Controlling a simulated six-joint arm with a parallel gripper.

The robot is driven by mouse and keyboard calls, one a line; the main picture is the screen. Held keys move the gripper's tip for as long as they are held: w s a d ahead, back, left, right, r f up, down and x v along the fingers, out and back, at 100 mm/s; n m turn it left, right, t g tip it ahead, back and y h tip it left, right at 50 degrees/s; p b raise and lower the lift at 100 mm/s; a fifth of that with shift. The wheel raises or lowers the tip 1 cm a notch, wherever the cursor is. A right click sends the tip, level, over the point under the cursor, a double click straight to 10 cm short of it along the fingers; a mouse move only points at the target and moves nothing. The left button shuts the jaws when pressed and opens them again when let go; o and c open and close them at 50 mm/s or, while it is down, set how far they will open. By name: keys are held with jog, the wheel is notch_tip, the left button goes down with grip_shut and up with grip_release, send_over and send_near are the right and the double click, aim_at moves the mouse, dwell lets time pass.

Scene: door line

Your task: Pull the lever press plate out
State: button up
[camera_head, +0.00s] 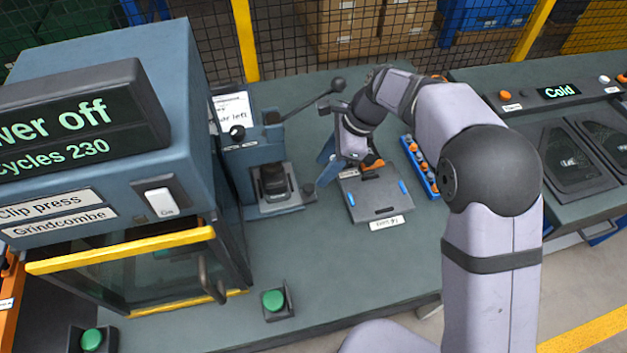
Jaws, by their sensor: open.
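The lever press (240,165) is a blue-grey stand left of centre, with its lever (305,106) slanting up to the right and ending in a dark knob. Its press plate (273,203) lies low at the front of the stand, under a dark block (273,180). A small dark knob (309,188) shows at the plate's right side. My gripper (345,165) is open, to the right of the press and over the back edge of a grey tray. It looks apart from the plate and the knob. My wrist partly hides the fingers.
The grey tray (375,205) with blue strips lies right of the press, an orange item (372,165) at its back. A blue rack (420,165) stands beside it. The clip press cabinet (110,130) is at left, a green button (274,300) in front. Bench between is clear.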

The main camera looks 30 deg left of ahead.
aim_at(310, 187)
jog(key=shift+p+x, duration=1.15)
jog(key=shift+x, duration=2.55)
jog(key=shift+d, duration=0.1)
grip_shut()
